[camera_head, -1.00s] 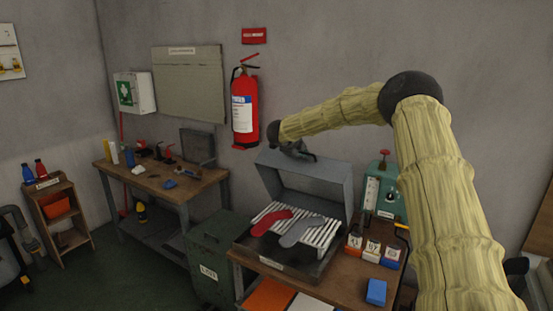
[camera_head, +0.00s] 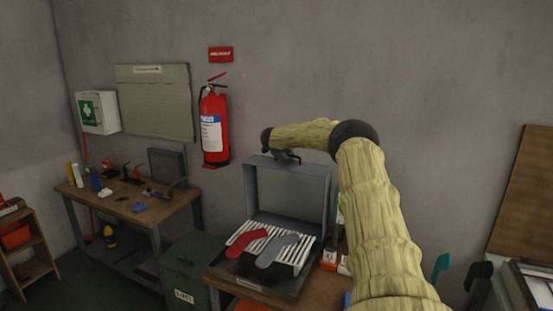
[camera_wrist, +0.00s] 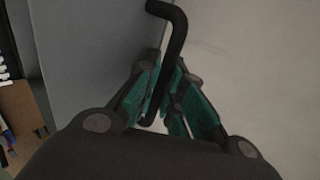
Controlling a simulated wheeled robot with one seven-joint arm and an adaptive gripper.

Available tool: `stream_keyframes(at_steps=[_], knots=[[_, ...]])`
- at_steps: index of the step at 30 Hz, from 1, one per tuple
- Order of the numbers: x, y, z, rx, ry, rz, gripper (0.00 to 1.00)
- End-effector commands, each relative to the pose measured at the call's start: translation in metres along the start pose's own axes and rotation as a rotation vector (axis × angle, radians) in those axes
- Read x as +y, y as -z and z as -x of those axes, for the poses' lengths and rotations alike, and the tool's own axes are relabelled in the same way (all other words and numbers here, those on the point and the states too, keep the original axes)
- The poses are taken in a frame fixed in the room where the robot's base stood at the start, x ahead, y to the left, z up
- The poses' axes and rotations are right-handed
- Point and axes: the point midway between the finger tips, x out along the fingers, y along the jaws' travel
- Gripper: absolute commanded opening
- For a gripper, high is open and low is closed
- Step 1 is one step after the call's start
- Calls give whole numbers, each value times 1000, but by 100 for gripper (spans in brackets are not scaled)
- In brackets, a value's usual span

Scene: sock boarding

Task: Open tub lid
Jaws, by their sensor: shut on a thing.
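The tub (camera_head: 250,284) is a dark open box on the front bench, with pale slats inside. A red sock shape (camera_head: 246,240) and a grey sock shape (camera_head: 274,250) lie on the slats. Its grey lid (camera_head: 292,197) stands raised, roughly upright at the back. My gripper (camera_head: 287,157) is at the lid's top edge. In the wrist view, my gripper (camera_wrist: 160,100) is shut on a dark bent handle (camera_wrist: 176,40) beside the grey lid panel (camera_wrist: 90,50). The fingers partly hide the handle's lower end.
A dark green bin (camera_head: 182,268) stands left of the front bench. A workbench (camera_head: 135,208) with tools is against the wall, and a fire extinguisher (camera_head: 214,128) hangs above.

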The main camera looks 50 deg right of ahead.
Motion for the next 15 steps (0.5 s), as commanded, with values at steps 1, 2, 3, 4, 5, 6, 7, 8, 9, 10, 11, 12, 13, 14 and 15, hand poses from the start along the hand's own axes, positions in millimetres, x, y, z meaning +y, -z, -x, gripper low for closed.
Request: stream_keyframes(at_steps=[1, 2, 3, 4, 5, 6, 7, 8, 9, 10, 11, 12, 13, 14, 15], knots=[[0, 3, -2, 3, -1, 1, 0], [0, 4, -2, 4, 0, 1, 0], [-1, 4, -3, 5, 0, 1, 0], [-1, 5, -2, 5, 0, 1, 0], [-1, 5, -2, 5, 1, 1, 0], [-1, 4, -2, 5, 1, 1, 0], [-1, 4, -1, 5, 1, 1, 0], [-1, 4, -1, 5, 2, 2, 0], [-1, 4, 0, 5, 2, 2, 0], [-1, 4, 0, 6, 2, 2, 0], [-1, 3, 0, 6, 2, 2, 0], [-1, 3, 1, 6, 3, 2, 0], [-1, 3, 1, 6, 3, 2, 0], [-1, 3, 2, 6, 3, 2, 15], [-1, 2, 2, 5, 3, 2, 22]])
